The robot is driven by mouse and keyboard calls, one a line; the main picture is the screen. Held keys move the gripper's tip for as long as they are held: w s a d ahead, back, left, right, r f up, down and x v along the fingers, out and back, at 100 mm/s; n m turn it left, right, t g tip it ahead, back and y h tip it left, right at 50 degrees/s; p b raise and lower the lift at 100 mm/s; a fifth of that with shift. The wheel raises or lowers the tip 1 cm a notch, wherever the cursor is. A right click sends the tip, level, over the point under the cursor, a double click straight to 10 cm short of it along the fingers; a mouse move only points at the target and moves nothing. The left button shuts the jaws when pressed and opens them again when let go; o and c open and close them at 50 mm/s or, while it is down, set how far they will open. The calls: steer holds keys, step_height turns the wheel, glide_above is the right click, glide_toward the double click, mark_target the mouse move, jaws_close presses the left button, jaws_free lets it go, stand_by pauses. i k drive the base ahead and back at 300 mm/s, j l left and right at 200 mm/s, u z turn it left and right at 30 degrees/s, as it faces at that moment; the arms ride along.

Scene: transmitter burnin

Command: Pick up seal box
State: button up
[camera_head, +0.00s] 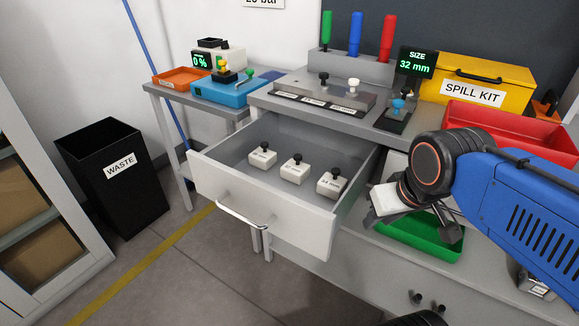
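Three small white boxes with black knobs and front labels sit in a row in the open drawer (265,208): a left box (262,159), a middle box (294,173) and a right box (331,186). The labels are too small to read surely, so I cannot tell which is the seal box. My gripper (392,216) is right of the drawer, above the worktop near the green tray, apart from the boxes.
A green tray (400,246) lies below my gripper. A red tray (480,112) and yellow spill kit (486,72) stand behind my arm. A display reading 32 mm (416,64) stands at the back. A black waste bin (120,195) is left of the drawer.

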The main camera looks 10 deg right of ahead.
mark_target(296, 171)
steer(key=k+j, duration=0.15)
steer(key=j, duration=0.2)
steer(key=k+j, duration=0.2)
steer(key=j, duration=0.15)
steer(key=j+u, duration=0.1)
steer(key=j, duration=0.15)
steer(key=k+j+u, duration=0.15)
steer(key=j, duration=0.1)
